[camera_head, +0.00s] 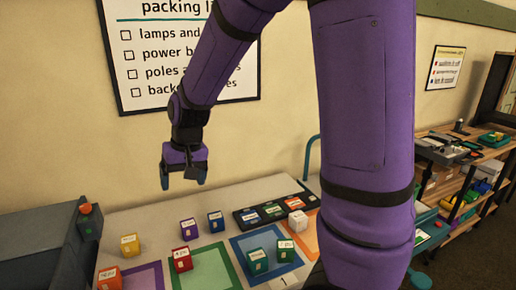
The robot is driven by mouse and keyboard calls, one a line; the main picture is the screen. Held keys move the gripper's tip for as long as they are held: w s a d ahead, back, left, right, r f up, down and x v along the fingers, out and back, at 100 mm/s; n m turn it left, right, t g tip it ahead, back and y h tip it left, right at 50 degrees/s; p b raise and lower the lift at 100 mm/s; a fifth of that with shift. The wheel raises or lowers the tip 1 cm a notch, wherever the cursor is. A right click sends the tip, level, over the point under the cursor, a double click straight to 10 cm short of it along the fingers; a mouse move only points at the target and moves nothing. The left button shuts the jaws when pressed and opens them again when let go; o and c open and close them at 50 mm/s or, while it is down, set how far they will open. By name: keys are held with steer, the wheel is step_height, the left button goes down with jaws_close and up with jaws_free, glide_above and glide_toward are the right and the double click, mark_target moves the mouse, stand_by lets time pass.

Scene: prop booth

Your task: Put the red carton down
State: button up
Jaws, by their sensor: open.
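The red carton (181,259) is a small box with a white label. It stands upright at the left edge of the green square, near the purple square, on the pale table (150,216). My gripper (182,182) hangs above the back of the table with its fingers pointing down. It is open and empty, well above and behind the red carton, and apart from it.
A yellow carton (130,245), an orange carton (109,279), a purple carton (189,229) and a blue carton (216,221) stand nearby. Two green cartons are on the blue square (238,243). A white carton (297,220) stands by a dark tray (244,220). A grey machine (50,240) borders the left.

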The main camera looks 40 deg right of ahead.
steer(key=s+d+r+n+t, duration=0.1)
steer(key=s+d+r, duration=0.1)
steer(key=s+r, duration=0.5)
steer(key=s+d+r+n+t+h, duration=0.1)
steer(key=s+r, duration=0.6)
steer(key=s, duration=0.8)
steer(key=shift+d+t+h, duration=0.3)
steer(key=shift+d+t, duration=0.4)
steer(key=shift+d, duration=0.2)
